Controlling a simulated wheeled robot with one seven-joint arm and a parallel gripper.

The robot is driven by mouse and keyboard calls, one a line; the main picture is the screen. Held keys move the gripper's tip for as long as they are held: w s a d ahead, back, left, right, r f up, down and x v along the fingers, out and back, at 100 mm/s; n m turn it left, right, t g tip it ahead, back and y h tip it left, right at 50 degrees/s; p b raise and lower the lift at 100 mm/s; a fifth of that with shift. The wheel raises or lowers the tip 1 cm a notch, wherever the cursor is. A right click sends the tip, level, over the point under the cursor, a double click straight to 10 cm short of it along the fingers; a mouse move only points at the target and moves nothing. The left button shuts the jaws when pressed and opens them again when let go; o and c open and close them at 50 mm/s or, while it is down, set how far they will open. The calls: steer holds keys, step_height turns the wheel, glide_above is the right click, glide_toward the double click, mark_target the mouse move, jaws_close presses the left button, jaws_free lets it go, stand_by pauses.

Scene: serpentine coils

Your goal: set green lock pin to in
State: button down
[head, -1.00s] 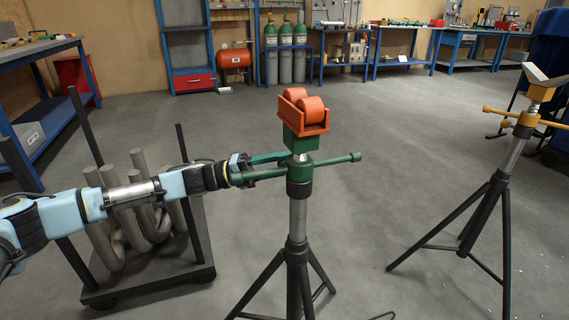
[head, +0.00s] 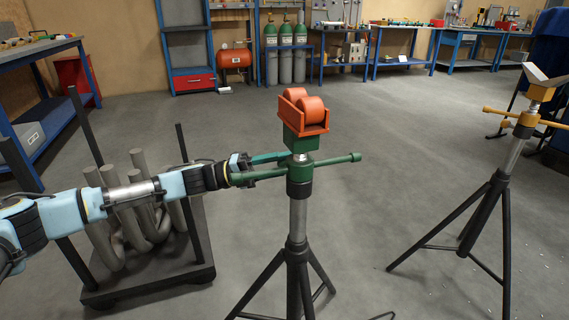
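The green pipe stand (head: 299,180) stands upright on its black tripod in the middle of the head view, with an orange roller head (head: 304,112) on top. A green bar (head: 340,160) sticks out to the right of its collar. Another green bar (head: 258,174) runs left from the collar to my gripper (head: 252,166). I cannot tell which green part is the lock pin. My gripper is at the left side of the collar, by the end of the left bar. Its fingers are small and partly hidden, so I cannot tell whether they grip the bar.
A dark cart (head: 150,285) with grey serpentine coils (head: 140,225) stands below and behind my arm at the left. A yellow-headed tripod stand (head: 500,180) is at the right. The floor between the two stands is clear. Blue workbenches (head: 400,62) line the back wall.

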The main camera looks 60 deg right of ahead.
steer(key=shift+s+a+r+p, duration=0.35)
steer(key=shift+s+p, duration=0.2)
steer(key=shift+p, duration=0.6)
steer(key=shift+s+a+f+p, duration=0.15)
steer(key=shift+s+a+p, duration=0.3)
steer(key=shift+p, duration=0.35)
steer(key=shift+s+f, duration=0.25)
steer(key=c, duration=0.5)
jaws_free()
steer(key=shift+w, duration=0.1)
